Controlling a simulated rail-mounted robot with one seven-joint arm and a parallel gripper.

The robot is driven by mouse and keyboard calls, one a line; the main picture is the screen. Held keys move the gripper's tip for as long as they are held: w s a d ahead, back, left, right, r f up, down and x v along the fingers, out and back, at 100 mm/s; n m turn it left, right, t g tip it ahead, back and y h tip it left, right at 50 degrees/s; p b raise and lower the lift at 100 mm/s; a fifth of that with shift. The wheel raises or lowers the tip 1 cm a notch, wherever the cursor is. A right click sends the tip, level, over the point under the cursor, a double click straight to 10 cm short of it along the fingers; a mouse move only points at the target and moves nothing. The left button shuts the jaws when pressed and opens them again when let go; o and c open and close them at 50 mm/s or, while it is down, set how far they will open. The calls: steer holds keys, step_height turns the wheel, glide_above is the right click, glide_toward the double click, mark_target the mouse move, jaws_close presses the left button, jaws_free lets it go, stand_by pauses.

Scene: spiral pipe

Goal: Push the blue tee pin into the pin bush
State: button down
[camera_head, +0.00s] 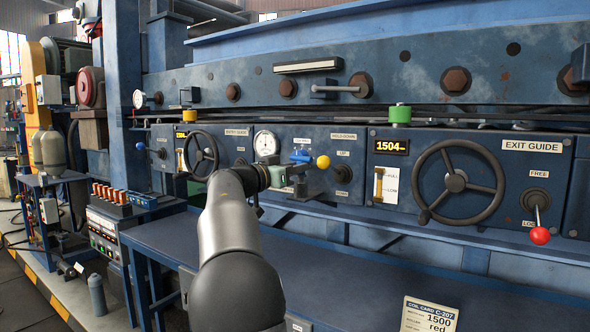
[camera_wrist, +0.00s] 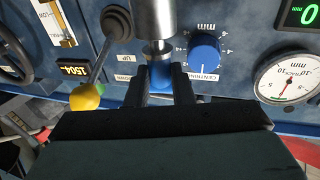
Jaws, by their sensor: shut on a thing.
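The blue tee pin (camera_wrist: 160,76) is between my gripper's fingers (camera_wrist: 160,88) in the wrist view, which is upside down. My gripper is shut on the pin's blue part. Bright metal shows just beyond the blue part, in line with a large steel cylinder (camera_wrist: 154,18) that may be the pin bush. I cannot tell how far the pin sits in it. My arm hides part of this area.
A yellow-ball lever (camera_head: 322,162) stands close to the right of my gripper. A blue centring knob (camera_wrist: 204,54) and a dial gauge (camera_wrist: 287,78) are nearby. Handwheels (camera_head: 456,182) stand on both neighbouring panels.

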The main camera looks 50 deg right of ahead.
steer(key=shift+f+b, duration=0.75)
steer(key=shift+b, duration=0.05)
steer(key=c, duration=1.2)
jaws_free()
steer(key=a+b, duration=0.1)
steer(key=a, duration=0.4)
steer(key=w+a+f+b, duration=0.1)
steer(key=a, duration=0.5)
steer(key=w+a+b, duration=0.1)
steer(key=a, duration=0.5)
steer(key=shift+w+a+f+b, duration=0.1)
steer(key=shift+w+f+b, duration=0.15)
steer(key=shift+b, duration=0.05)
